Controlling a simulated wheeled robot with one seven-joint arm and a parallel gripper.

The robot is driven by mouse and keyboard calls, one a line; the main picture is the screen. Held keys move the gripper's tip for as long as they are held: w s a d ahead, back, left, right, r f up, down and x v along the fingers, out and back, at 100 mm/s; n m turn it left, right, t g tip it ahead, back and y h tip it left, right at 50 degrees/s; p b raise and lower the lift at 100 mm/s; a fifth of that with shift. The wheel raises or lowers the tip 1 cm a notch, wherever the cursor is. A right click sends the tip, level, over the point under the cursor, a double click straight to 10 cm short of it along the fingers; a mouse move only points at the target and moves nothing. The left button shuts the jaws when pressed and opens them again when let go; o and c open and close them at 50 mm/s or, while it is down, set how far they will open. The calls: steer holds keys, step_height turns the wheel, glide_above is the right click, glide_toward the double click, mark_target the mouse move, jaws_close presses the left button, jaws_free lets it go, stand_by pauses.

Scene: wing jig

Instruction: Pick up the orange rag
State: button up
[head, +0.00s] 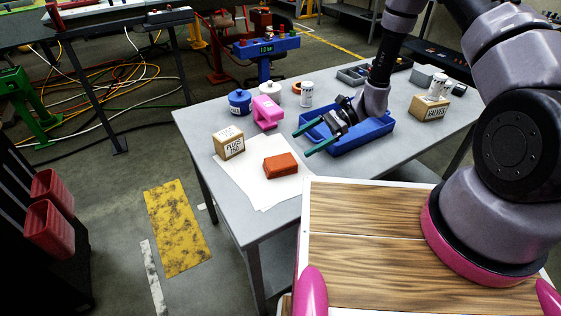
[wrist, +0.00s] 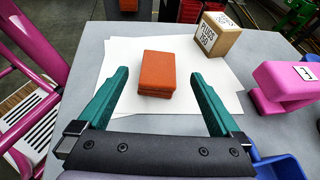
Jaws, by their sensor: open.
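The orange rag (head: 281,165) is a folded, block-like orange-red bundle lying on white paper sheets on the grey table. In the wrist view the orange rag (wrist: 157,74) lies ahead of my gripper, roughly centred between the fingers. My gripper (head: 303,141) has teal fingers and hangs over the left part of the blue bin, to the upper right of the rag. The wrist view shows my gripper (wrist: 160,88) with its fingers wide apart and nothing between them touching.
A pink tool (head: 267,113), a blue jar (head: 239,102) and a blue bin (head: 365,138) stand behind. A box marked valves (head: 429,108) is at the right. The table's front left is clear.

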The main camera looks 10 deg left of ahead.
mark_target(265, 171)
steer(key=shift+s+a+f+m, duration=0.1)
steer(key=shift+a+f+m, duration=0.05)
steer(key=shift+f, duration=0.45)
steer(key=shift+s+a+f+m, duration=0.1)
steer(key=shift+a+f+m, duration=0.05)
steer(key=shift+f, duration=0.4)
steer(key=x, duration=1)
steer(key=shift+a+f, duration=0.25)
steer(key=shift+f, duration=0.2)
steer(key=c, duration=1.2)
